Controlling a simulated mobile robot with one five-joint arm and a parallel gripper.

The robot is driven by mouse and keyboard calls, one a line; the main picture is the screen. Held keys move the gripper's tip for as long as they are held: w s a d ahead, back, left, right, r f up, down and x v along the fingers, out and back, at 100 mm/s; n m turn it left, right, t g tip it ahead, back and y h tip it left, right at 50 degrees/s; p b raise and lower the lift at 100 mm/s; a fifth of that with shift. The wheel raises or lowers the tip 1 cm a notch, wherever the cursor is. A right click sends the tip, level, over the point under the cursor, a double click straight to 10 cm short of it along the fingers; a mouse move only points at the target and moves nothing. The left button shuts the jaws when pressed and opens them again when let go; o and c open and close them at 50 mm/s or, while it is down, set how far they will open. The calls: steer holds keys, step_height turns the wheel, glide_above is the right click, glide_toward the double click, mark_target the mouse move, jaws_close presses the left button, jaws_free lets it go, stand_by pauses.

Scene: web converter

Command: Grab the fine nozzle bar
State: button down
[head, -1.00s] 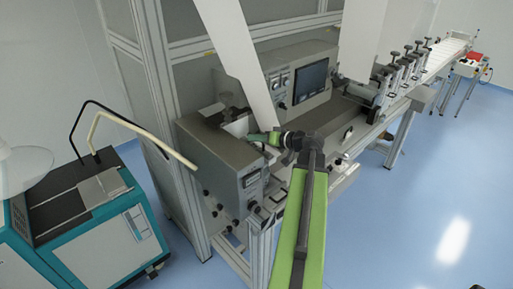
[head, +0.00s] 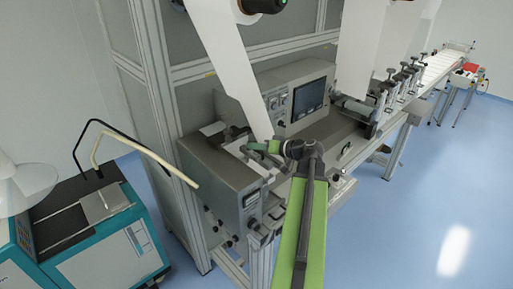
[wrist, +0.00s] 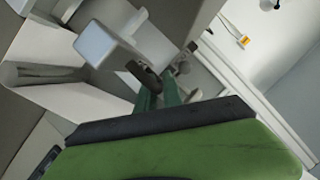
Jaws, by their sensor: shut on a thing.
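My gripper (head: 258,147) is at the end of my green arm, over the top of the grey box-shaped unit (head: 232,176) in the head view. In the wrist view its green fingers (wrist: 158,92) are shut on a dark rounded piece (wrist: 143,74), which I take to be the fine nozzle bar's grip. A pale block (wrist: 95,42) shows beside that piece; I cannot tell whether they are joined. In the head view the held part is small and its outline is unclear against the pale bracket there.
A white web (head: 237,75) hangs close behind my gripper. A panel with a screen (head: 308,98) stands behind it. A teal cabinet (head: 110,255) with bent hoses is at the left. Blue floor (head: 420,220) is open at the right.

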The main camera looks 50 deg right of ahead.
step_height(320, 180, up, 13)
steer(key=p, duration=1)
steer(key=shift+p, duration=0.4)
